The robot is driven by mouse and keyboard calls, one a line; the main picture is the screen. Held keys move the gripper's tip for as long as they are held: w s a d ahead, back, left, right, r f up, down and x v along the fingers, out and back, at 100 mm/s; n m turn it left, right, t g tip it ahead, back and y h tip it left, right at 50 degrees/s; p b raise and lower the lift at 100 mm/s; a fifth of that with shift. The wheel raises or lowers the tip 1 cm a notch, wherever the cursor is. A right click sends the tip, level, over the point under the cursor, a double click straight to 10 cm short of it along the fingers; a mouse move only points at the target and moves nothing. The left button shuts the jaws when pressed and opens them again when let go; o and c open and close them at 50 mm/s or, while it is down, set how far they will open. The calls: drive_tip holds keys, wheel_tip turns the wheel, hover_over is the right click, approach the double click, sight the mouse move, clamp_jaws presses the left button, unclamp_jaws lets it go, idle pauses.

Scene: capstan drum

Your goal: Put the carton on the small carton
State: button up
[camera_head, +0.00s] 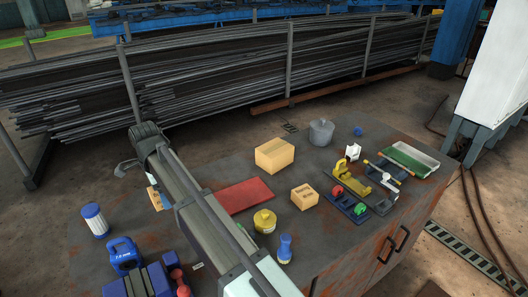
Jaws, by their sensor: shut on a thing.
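A tan carton (274,155) sits upright and closed on the dark, rusty worktop, right of my arm. A smaller tan carton (304,196) with dark print on its side stands on the worktop, nearer and a little to the right. The two cartons are apart, and the top of the small carton is bare. My arm crosses the left half of the view and bends at the upper left.
A red flat plate (244,195), yellow tin (264,221) and blue bottle (285,249) surround the cartons. A grey pot (321,132) stands behind; clamps (351,178) and a green-and-white tray (412,158) lie right. Blue items and a white-and-blue canister (95,220) are left.

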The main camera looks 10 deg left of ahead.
drive_tip(key=w+d+r+m, duration=0.3)
drive_tip(key=w+d, duration=1)
drive_tip(key=w, duration=0.2)
drive_tip(key=w+d+r+m, duration=0.2)
drive_tip(key=w+d, duration=1.1)
drive_tip(key=w, duration=0.3)
wheel_tip(320, 180, up, 3)
drive_tip(key=n, duration=0.2)
hover_over(275, 147)
wheel_tip(275, 147, down, 10)
drive_tip(key=shift+s+r+n, duration=0.1)
drive_tip(key=shift+n, duration=1.1)
drive_tip(key=o, duration=1)
drive_tip(key=shift+o, duration=0.2)
